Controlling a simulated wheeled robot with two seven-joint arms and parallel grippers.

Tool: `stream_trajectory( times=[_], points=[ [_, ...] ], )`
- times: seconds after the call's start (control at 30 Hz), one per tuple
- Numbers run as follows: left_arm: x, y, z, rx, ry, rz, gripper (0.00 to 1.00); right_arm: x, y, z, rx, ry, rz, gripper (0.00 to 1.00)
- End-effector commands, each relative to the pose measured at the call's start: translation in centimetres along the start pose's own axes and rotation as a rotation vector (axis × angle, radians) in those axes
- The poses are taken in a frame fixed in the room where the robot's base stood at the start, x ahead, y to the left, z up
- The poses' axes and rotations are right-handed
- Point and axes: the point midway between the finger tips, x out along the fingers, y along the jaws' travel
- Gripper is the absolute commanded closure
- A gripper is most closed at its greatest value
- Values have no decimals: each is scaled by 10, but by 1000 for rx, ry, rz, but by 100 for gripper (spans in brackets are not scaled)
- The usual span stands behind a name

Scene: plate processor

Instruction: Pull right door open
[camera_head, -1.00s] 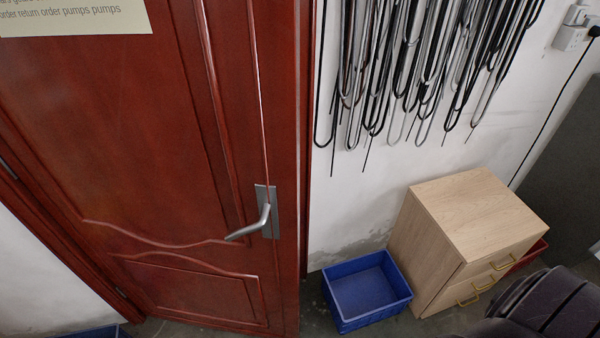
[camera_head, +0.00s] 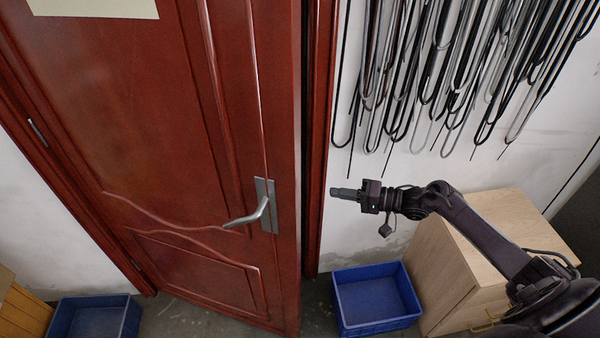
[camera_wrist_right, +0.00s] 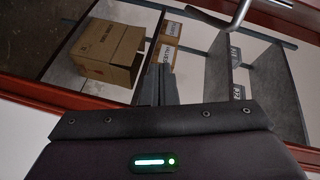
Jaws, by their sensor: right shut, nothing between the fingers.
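The red-brown wooden door (camera_head: 140,130) fills the left of the head view. It stands slightly ajar, with a dark gap (camera_head: 313,150) between its right edge and the red door frame (camera_head: 327,100). A grey lever handle (camera_head: 265,207) sits near that edge. My right gripper (camera_head: 335,192) is shut and empty, in front of the frame just right of the gap, apart from the handle; I cannot tell if it touches anything. In the right wrist view its fingers (camera_wrist_right: 158,87) are together, and a metal bar (camera_wrist_right: 238,14), probably the handle, shows at the top. My left gripper is out of view.
A blue bin (camera_head: 375,300) and a wooden drawer cabinet (camera_head: 460,280) stand right of the door, under several hanging cables (camera_head: 430,80). Another blue bin (camera_head: 95,318) is at lower left. The right wrist view shows shelves with a cardboard box (camera_wrist_right: 108,52).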

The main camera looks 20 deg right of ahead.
Motion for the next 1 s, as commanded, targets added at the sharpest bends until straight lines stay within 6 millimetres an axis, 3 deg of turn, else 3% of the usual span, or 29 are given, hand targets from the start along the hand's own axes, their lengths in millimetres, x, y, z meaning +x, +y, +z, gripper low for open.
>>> stream_trajectory(
  times=[0.03,0.1,0.23,0.47,0.9,1.0],
  points=[
    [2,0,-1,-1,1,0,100,-5,-36,-11,56,-56,-56,100],
    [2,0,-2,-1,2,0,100,-11,-73,-18,144,-126,-109,100],
    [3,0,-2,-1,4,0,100,-20,-113,-21,251,-211,-154,100],
    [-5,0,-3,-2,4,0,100,-8,-129,-19,286,-236,-167,100],
    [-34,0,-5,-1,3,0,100,74,-146,-2,284,-234,-166,100],
    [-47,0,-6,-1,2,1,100,73,-150,11,287,-236,-161,100]
  ],
)
